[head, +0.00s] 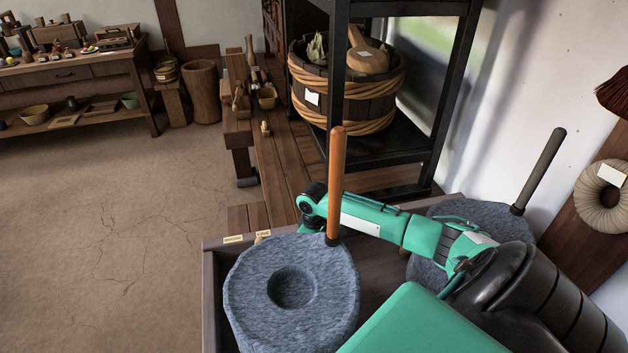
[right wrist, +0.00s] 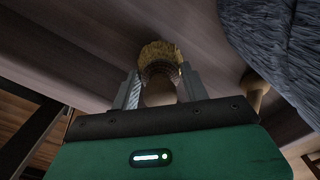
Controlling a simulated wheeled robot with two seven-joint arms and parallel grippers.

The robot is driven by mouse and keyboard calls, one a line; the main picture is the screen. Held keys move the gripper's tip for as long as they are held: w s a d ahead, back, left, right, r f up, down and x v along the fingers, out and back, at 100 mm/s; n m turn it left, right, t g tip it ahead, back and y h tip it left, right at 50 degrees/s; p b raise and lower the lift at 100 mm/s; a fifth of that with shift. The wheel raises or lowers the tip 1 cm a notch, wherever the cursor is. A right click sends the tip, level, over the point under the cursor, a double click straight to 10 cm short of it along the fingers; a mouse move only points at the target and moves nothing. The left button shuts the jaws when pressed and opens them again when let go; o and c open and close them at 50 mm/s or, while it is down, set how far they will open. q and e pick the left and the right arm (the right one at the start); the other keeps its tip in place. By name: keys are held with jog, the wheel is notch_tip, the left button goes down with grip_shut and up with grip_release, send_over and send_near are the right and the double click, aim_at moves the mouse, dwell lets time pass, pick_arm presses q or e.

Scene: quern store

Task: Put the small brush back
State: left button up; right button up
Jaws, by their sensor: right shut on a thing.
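In the right wrist view, my right gripper (right wrist: 160,82) is shut on the small brush (right wrist: 160,54). The brush has short yellow bristles and a rounded wooden body between the fingers. Its bristle end points away from the palm, over brown boards; I cannot tell whether it touches them. In the head view, my right arm reaches left across the table behind an upright wooden handle. The right gripper's fingers and the brush are hidden there. My left gripper is not in view.
A grey quern stone (head: 244,290) with an orange-brown upright handle (head: 337,180) stands in front. Another quern (head: 480,212) sits behind my arm. Small labels (head: 233,239) mark the table's far edge. A wooden knob (right wrist: 254,92) shows beside the stone. A black rack (head: 455,100) holds a tub.

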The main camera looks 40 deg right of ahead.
jog(key=shift+f, duration=0.6)
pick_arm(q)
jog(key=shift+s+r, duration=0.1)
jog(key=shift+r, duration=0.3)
pick_arm(e)
jog(key=o, duration=1)
jog(key=shift+f, duration=0.1)
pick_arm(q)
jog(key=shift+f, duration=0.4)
pick_arm(e)
jog(key=shift+o, duration=0.2)
